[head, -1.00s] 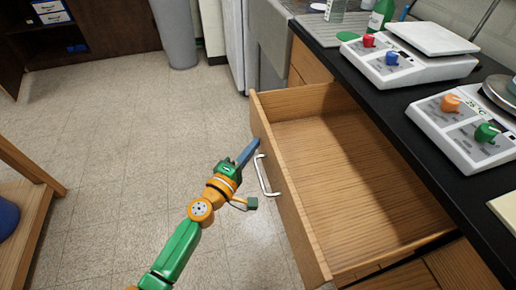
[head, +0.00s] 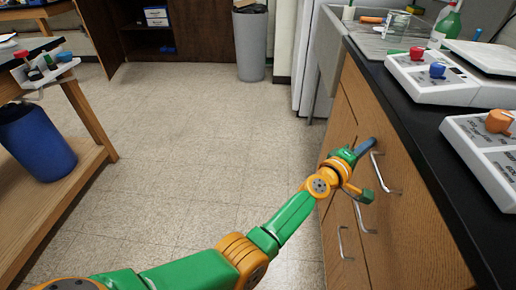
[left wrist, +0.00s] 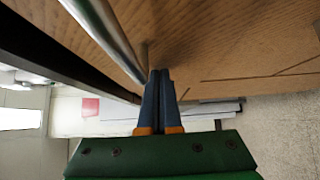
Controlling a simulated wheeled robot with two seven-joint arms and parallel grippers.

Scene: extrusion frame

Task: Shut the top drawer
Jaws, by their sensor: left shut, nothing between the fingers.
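The wooden top drawer (head: 408,205) shows its front face below the black counter, and its inside no longer shows in the head view. Its front looks flush with the cabinet face. Its metal handle (head: 384,172) also crosses the top of the left wrist view (left wrist: 106,38). My left gripper (head: 368,145) is shut and empty, its blue fingertips at the drawer front beside the handle's far end. In the left wrist view the closed fingers (left wrist: 159,78) point at the wood; whether they touch it I cannot tell. My right gripper is out of view.
Lower handles (head: 362,218) stick out from the cabinet. The black counter (head: 440,155) carries two white instruments (head: 455,85). Open floor (head: 190,150) lies left of the cabinet. A wooden bench with a blue bin (head: 35,140) stands at left, and a grey bin (head: 250,45) at the back.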

